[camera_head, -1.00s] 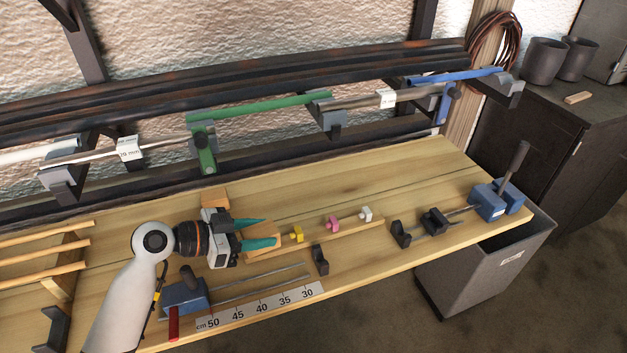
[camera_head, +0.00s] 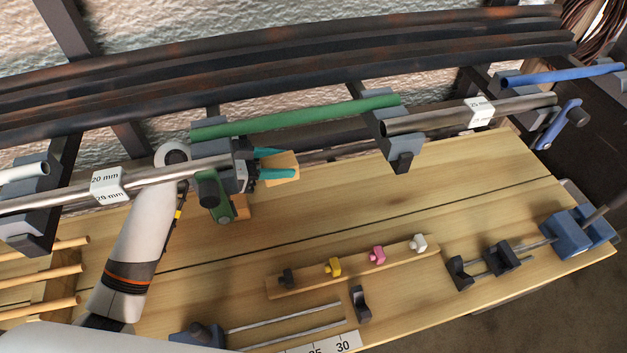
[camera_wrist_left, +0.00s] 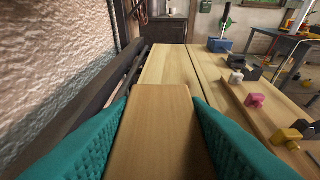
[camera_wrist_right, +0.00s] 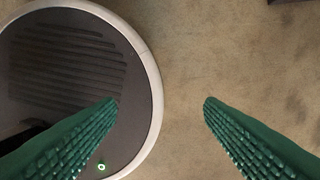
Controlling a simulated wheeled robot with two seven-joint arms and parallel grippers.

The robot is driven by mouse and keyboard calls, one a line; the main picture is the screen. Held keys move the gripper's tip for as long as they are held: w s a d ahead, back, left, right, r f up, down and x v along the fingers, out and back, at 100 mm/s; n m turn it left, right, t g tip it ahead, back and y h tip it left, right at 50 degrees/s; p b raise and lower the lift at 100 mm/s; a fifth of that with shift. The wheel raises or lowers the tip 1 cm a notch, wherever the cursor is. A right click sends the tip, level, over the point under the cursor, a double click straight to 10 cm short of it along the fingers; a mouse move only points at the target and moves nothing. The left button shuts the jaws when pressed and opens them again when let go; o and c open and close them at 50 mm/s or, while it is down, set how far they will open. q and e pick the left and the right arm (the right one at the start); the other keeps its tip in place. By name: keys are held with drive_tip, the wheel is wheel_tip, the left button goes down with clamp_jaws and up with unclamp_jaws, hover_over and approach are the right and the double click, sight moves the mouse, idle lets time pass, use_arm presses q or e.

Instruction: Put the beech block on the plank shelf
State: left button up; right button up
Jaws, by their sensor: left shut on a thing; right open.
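The beech block (camera_head: 283,163) is a pale wooden block held between the teal fingertips of my left gripper (camera_head: 272,165). The left wrist view shows the block (camera_wrist_left: 158,130) filling the gap between both fingers. It is held up near the wall rack, just below the green tube in the head view. The broad plank surface (camera_head: 330,215) lies beyond and below the block; I cannot tell a separate plank shelf apart from it. My right gripper (camera_wrist_right: 160,102) is open and empty above the floor, seen only in the right wrist view.
A green tube (camera_head: 300,117), a grey tube (camera_head: 440,118) and a labelled 20 mm tube (camera_head: 150,178) rest on wall brackets close by. A strip with coloured knobs (camera_head: 360,262) lies in front. The plank's middle is clear.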

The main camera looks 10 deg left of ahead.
use_arm(q)
drive_tip(key=p, duration=0.1)
hover_over(283, 203)
wheel_tip(283, 203, down, 5)
drive_tip(key=shift+s+r, duration=0.1)
drive_tip(key=shift+r, duration=0.1)
wheel_tip(283, 203, down, 4)
drive_tip(key=shift+a+r+p, duration=0.1)
drive_tip(key=shift+p, duration=0.25)
drive_tip(key=shift+f, duration=0.6)
drive_tip(key=shift+f+b, duration=0.3)
drive_tip(key=shift+b, duration=0.1)
drive_tip(key=o, duration=1)
drive_tip(key=shift+o, duration=0.4)
use_arm(e)
drive_tip(key=shift+s+d+r, duration=0.1)
drive_tip(key=shift+s+r, duration=0.4)
drive_tip(key=shift+s, duration=0.3)
